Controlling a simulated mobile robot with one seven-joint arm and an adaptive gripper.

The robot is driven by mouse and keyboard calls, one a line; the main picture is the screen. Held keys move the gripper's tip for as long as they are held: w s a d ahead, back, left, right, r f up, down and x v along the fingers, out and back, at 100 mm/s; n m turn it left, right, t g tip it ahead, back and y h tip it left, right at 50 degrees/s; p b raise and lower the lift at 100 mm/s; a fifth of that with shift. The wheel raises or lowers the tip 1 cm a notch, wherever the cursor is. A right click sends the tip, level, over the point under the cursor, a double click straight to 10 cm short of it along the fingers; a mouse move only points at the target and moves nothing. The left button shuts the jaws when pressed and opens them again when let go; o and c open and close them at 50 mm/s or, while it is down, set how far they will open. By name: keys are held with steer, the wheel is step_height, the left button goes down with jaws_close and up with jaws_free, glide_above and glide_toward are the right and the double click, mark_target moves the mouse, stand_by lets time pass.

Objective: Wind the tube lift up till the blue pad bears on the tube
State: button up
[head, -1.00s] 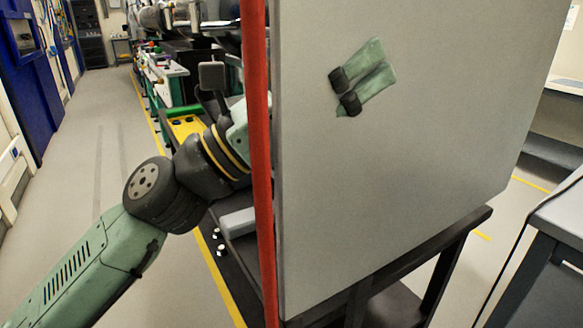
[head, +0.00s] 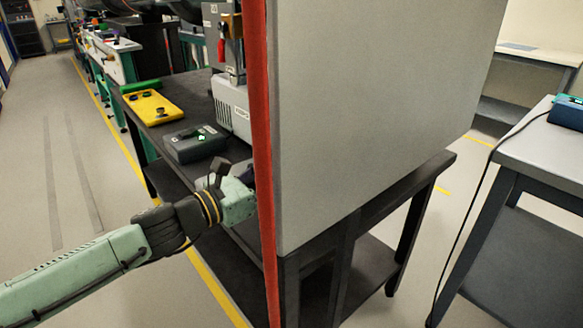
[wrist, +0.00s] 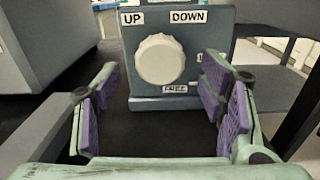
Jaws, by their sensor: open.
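In the wrist view a grey-blue control box has a round white knob (wrist: 160,60) on its front. Labels reading UP (wrist: 132,18) and DOWN (wrist: 188,17) are above the knob, and one reading FREE (wrist: 175,89) is below it. Another label at the right is mostly hidden by a finger. My gripper (wrist: 161,84) is open and empty, its purple-padded fingers left and right of the knob and short of it. In the head view my arm reaches behind the red panel edge, which hides the fingertips. I cannot make out the blue pad or the tube.
A large grey panel (head: 375,110) with a red edge (head: 262,160) blocks much of the head view. A dark bench (head: 200,92) behind it carries a yellow tray (head: 152,106), a dark grey box (head: 195,143) and a pale instrument (head: 232,104). The floor at left is clear.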

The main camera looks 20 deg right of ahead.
mark_target(293, 169)
steer(key=shift+x, duration=1.85)
steer(key=shift+c, duration=0.5)
steer(key=c, duration=1)
steer(key=shift+c, duration=0.2)
steer(key=shift+n, duration=0.4)
